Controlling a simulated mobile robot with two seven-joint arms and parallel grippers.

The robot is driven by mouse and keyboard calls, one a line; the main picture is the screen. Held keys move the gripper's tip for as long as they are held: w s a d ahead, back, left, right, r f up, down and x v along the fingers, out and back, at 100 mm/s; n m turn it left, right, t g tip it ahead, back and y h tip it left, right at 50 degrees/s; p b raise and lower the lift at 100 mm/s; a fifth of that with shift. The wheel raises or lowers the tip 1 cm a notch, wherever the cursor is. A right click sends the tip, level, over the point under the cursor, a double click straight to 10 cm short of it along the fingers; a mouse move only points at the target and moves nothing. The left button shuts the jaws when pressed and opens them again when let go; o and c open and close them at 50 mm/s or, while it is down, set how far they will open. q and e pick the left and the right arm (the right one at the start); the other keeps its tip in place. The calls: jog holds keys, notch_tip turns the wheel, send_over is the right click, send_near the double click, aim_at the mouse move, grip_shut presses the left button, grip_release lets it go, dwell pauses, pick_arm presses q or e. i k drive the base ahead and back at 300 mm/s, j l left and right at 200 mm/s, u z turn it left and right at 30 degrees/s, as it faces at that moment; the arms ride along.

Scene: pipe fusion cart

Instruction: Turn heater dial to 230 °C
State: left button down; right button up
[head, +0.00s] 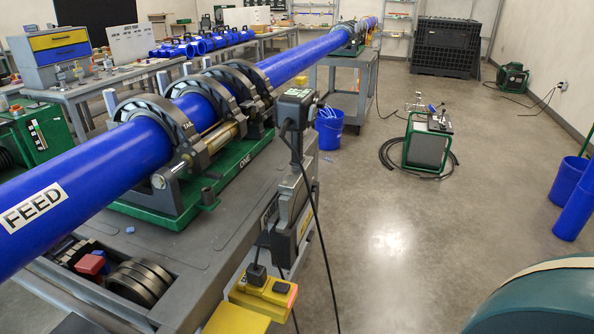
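What looks like the heater (298,105) stands upright at the right edge of the cart. It has a dark grey control box on top with a small pale label, and black cables hang from it. Its lower part sits in a grey holder (292,205) on the cart's side. No dial or temperature marking can be made out at this size. Neither of my grippers is in view.
A long blue pipe (95,165) marked FEED runs through clamps on the grey cart (225,255). A yellow power box (265,295) with a plug is below the heater. A green machine (428,145) stands on the floor. The floor right of the cart (400,240) is mostly clear.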

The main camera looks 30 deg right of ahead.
aim_at(321, 105)
jog(key=l+z, duration=0.15)
jog(key=l, duration=0.5)
jog(key=l+z, duration=0.15)
jog(key=l, duration=0.5)
jog(key=i+l+z, duration=0.15)
jog(key=l, duration=0.45)
jog(key=i+l+z, duration=0.15)
jog(key=l, duration=0.5)
jog(key=k, duration=0.05)
